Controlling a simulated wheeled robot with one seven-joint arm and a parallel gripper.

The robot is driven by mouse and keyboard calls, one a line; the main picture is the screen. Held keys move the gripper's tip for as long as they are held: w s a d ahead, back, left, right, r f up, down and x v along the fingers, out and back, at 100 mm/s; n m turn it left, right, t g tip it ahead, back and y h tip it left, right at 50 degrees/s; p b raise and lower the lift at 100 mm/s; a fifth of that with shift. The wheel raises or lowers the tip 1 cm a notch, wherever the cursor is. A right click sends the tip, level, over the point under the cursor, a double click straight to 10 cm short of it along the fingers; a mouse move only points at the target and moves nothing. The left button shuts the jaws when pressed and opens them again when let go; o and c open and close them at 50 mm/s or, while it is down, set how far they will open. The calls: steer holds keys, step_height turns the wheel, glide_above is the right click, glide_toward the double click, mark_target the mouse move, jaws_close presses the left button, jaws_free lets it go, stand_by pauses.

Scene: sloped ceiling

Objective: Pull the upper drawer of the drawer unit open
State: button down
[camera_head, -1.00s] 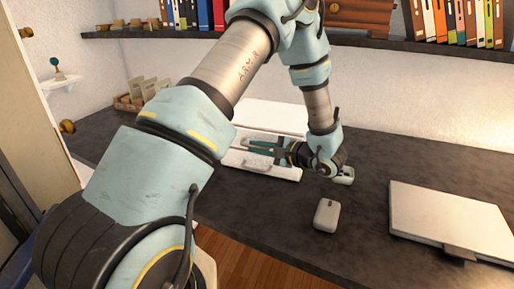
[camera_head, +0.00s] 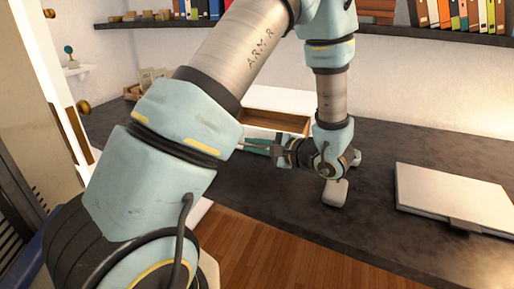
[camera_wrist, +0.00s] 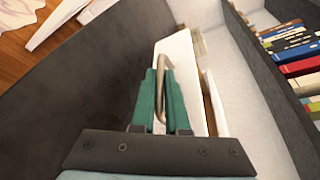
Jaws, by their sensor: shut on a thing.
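The white drawer unit (camera_head: 285,99) stands on the dark desk, partly hidden behind my arm. Its upper drawer stands open, showing a brown inside (camera_head: 275,122). In the wrist view, the drawer's white front (camera_wrist: 183,55) carries a curved metal handle (camera_wrist: 163,66). My gripper (camera_head: 246,145) is at the drawer's front. Its two green fingers (camera_wrist: 162,80) are shut on the handle, one on either side of it. The handle is hidden in the head view.
A flat white case (camera_head: 455,196) lies on the right. A shelf with books (camera_head: 465,15) runs above the back. The desk's front edge is close, with wooden floor (camera_head: 270,250) below.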

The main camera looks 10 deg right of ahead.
steer(key=shift+s+a, duration=0.2)
steer(key=shift+s, duration=0.3)
steer(key=c, duration=1.2)
jaws_free()
steer(key=b+v, duration=0.2)
steer(key=v, duration=0.8)
steer(key=shift+s+d+b, duration=0.25)
steer(key=shift+s+b, duration=0.05)
steer(key=shift+a+r, duration=0.1)
